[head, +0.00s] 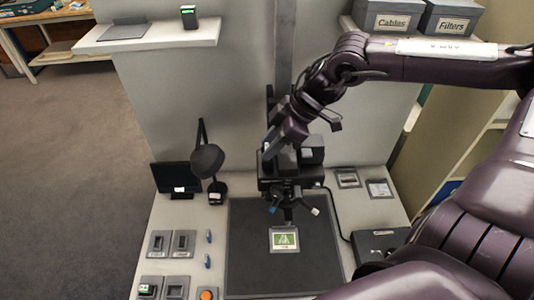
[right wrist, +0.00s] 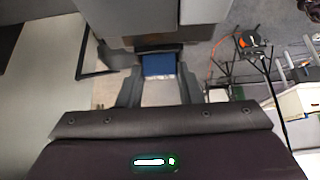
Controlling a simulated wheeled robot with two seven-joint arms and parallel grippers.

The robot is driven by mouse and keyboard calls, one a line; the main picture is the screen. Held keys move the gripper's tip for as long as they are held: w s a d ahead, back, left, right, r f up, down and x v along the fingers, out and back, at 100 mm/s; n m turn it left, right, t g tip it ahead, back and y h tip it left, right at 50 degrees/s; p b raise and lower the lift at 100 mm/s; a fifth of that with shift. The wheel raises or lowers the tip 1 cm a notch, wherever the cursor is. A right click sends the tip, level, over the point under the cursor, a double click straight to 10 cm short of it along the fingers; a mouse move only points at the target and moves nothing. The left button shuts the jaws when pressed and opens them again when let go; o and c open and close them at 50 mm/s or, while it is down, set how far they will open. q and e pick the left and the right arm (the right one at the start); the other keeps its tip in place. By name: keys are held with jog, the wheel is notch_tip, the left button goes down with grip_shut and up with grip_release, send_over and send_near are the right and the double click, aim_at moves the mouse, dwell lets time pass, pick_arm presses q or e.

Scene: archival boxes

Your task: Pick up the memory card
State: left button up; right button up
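My right gripper (head: 270,150) reaches in from the right and is at the black camera on the copy stand (head: 285,172). In the right wrist view its two fingers (right wrist: 159,75) stand apart, one on each side of a small blue flat piece (right wrist: 158,65) against a dark grey body. This piece looks like the memory card. I cannot make out clear contact between the fingers and it. In the head view the piece is hidden or too small to tell. My left gripper is not in view.
A dark mat (head: 250,270) lies under the camera with a green picture slide (head: 285,239) on it. A dark lamp (head: 207,160) and a small screen (head: 177,178) stand at left. Grey trays (head: 158,243) sit front left. A black box (head: 380,243) is at right.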

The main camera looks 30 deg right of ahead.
jog(key=shift+c, duration=1)
